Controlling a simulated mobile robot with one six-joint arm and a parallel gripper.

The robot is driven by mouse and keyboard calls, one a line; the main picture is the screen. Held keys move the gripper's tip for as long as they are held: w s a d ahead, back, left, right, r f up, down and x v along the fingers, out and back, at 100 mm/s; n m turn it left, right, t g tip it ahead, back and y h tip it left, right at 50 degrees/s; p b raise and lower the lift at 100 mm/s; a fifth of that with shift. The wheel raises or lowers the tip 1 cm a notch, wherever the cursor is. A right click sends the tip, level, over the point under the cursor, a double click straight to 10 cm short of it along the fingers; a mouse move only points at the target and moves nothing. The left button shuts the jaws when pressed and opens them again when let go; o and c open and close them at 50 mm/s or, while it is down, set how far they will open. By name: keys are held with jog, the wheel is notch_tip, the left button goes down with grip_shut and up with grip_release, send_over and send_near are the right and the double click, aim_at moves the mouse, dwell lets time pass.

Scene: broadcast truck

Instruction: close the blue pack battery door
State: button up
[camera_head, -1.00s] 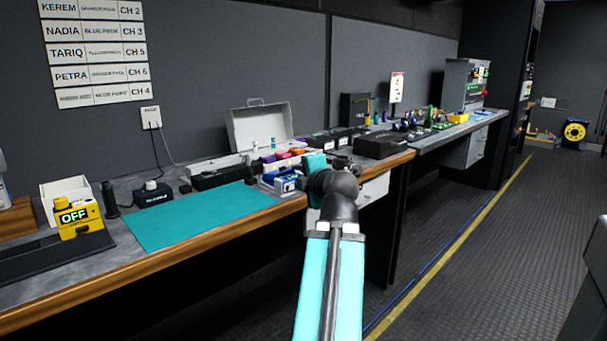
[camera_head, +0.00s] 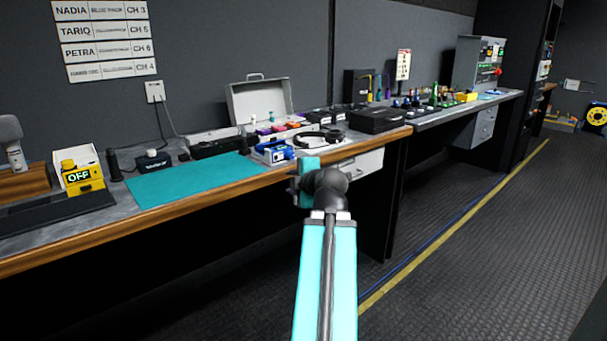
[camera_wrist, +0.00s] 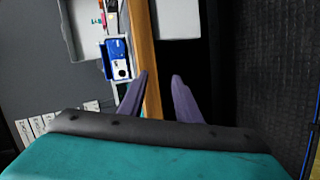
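A blue pack (camera_head: 273,152) with a white face lies near the front edge of the bench, right of the teal mat. It also shows in the wrist view (camera_wrist: 117,58), rotated, with a dark round spot on its pale side. Its battery door is too small to make out, so I cannot tell how far open it is. My gripper (camera_wrist: 160,82) is open and empty, its two purple fingers apart. In the head view my gripper (camera_head: 296,188) is in front of the bench edge, just below and right of the pack, not visibly touching it.
The wooden bench edge (camera_wrist: 143,50) passes between the pack and my gripper. Black headphones (camera_head: 322,138) lie right of the pack; an open grey case (camera_head: 262,98) stands behind. The teal mat (camera_head: 190,180) is clear. Open floor (camera_head: 470,230) lies to the right.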

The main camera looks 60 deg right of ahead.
jog(key=w+a+f+m+g+y, duration=0.15)
jog(key=w+a+f, duration=0.25)
jog(key=a+f, duration=0.5)
jog(key=w+a+f+m+g+y, duration=0.1)
jog(key=w+a+f+y, duration=0.25)
jog(key=f, duration=0.85)
jog(key=w+a+f+m+g+y, duration=0.1)
jog(key=w+a+f+m+g, duration=0.1)
jog(key=w+a+f, duration=0.65)
jog(key=s+a+f+g+y, duration=0.2)
jog(key=s+a+f, duration=0.2)
jog(key=a+f, duration=0.7)
jog(key=s+a+f+m+g+y, duration=0.1)
jog(key=s+a+f+m+g, duration=0.1)
jog(key=s+a+f, duration=0.5)
jog(key=s+a+f+m+g, duration=0.1)
jog(key=s+a+f+g, duration=0.2)
jog(key=a+f, duration=0.7)
jog(key=s+a+f+m+g+h, duration=0.1)
jog(key=s+a+f+g, duration=0.1)
jog(key=s+f, duration=0.4)
jog(key=s+a+f+m+g, duration=0.1)
jog(key=s+a+f, duration=0.4)
jog(key=s, duration=0.7)
jog(key=shift+s+a+f+g+h, duration=0.2)
jog(key=shift+s+f+g+h, duration=0.15)
jog(key=shift+f+g, duration=0.4)
